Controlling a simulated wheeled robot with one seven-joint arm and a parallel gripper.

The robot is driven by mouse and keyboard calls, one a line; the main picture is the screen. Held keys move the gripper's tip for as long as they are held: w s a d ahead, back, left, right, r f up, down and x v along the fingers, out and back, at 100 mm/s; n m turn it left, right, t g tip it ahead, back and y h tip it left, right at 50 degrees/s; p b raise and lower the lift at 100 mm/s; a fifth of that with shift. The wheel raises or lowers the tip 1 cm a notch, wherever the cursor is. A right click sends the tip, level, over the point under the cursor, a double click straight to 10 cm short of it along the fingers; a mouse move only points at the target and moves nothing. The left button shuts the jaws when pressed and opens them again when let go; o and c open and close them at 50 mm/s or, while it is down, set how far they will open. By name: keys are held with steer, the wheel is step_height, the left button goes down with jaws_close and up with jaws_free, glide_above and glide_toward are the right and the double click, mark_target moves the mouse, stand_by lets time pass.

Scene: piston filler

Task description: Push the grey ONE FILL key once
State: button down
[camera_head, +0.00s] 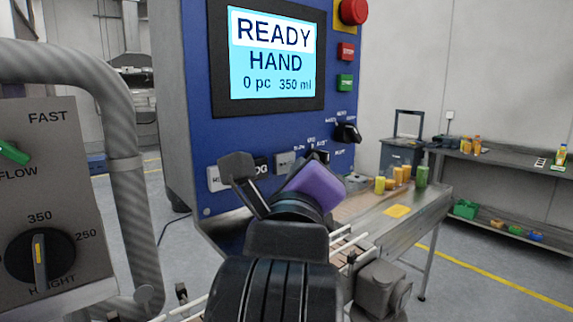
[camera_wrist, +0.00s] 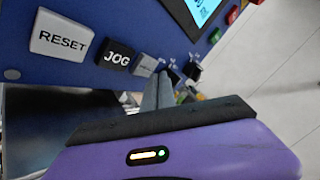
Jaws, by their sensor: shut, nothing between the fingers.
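The grey key (camera_head: 284,161) sits on the blue panel below the screen, right of the black JOG key. It also shows in the wrist view (camera_wrist: 145,65), its lettering too small to read surely. My gripper (camera_wrist: 161,76) is shut and empty, its fingers pointing at the panel. In the wrist view its tips are just right of the grey key and overlap its edge region; I cannot tell whether they touch. In the head view its purple body (camera_head: 316,184) hides most of the fingers.
The white RESET key (camera_wrist: 61,42) and black JOG key (camera_wrist: 115,56) lie left of the grey key. A black selector knob (camera_head: 347,132) is to its right. The screen (camera_head: 272,55) reads READY, HAND, 0 pc, 350 ml.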

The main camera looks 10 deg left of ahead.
steer(key=s+d, duration=0.1)
steer(key=d, duration=0.1)
steer(key=s+d, duration=0.2)
steer(key=shift+b, duration=0.35)
stand_by(0.7)
